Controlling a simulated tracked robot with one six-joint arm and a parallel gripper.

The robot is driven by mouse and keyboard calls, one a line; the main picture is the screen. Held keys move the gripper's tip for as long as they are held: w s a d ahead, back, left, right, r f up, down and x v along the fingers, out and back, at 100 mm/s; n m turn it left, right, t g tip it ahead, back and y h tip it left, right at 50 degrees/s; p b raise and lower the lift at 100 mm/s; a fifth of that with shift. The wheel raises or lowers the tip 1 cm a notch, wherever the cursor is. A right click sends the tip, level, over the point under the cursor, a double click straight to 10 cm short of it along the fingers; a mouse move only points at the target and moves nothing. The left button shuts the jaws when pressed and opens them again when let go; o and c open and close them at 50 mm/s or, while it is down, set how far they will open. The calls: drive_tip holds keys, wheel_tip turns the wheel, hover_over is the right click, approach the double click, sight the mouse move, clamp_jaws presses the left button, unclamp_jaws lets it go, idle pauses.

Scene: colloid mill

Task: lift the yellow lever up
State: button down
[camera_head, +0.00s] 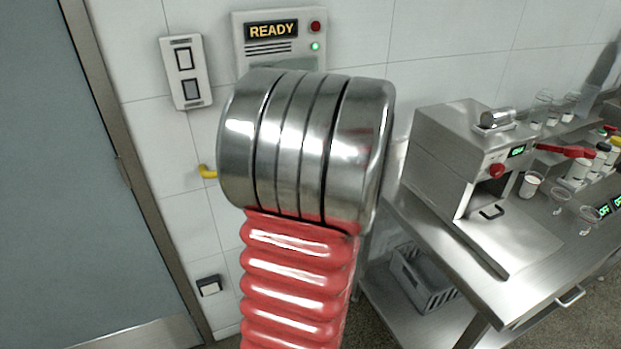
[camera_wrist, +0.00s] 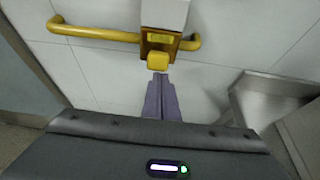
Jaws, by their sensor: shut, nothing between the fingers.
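A yellow lever with a blocky knob (camera_wrist: 158,61) sits in a brown-orange bracket on the white wall, in the upper middle of the wrist view. A yellow bar (camera_wrist: 95,33) runs out to both sides of it; its left end (camera_head: 207,171) shows in the head view, left of my arm. My gripper (camera_wrist: 158,77) has its dark purple fingers together and empty, with the tips just below the knob. I cannot tell whether they touch it. In the head view my arm hides the lever and my gripper.
A wall box (camera_head: 240,45) reads READY with a green light on. A switch plate (camera_head: 186,72) is left of it, beside a grey door (camera_head: 60,190). A steel bench (camera_head: 520,312) with a machine (camera_head: 440,150) and cups stands at right.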

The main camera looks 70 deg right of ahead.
drive_tip(key=shift+w+d+r, duration=0.1)
drive_tip(key=shift+d+r, duration=0.15)
drive_tip(key=shift+r, duration=0.5)
wheel_tip(320, 180, down, 4)
drive_tip(key=s+a, duration=0.2)
drive_tip(key=s+a+r, duration=0.4)
drive_tip(key=a+r, duration=0.1)
drive_tip(key=r, duration=0.1)
idle(0.7)
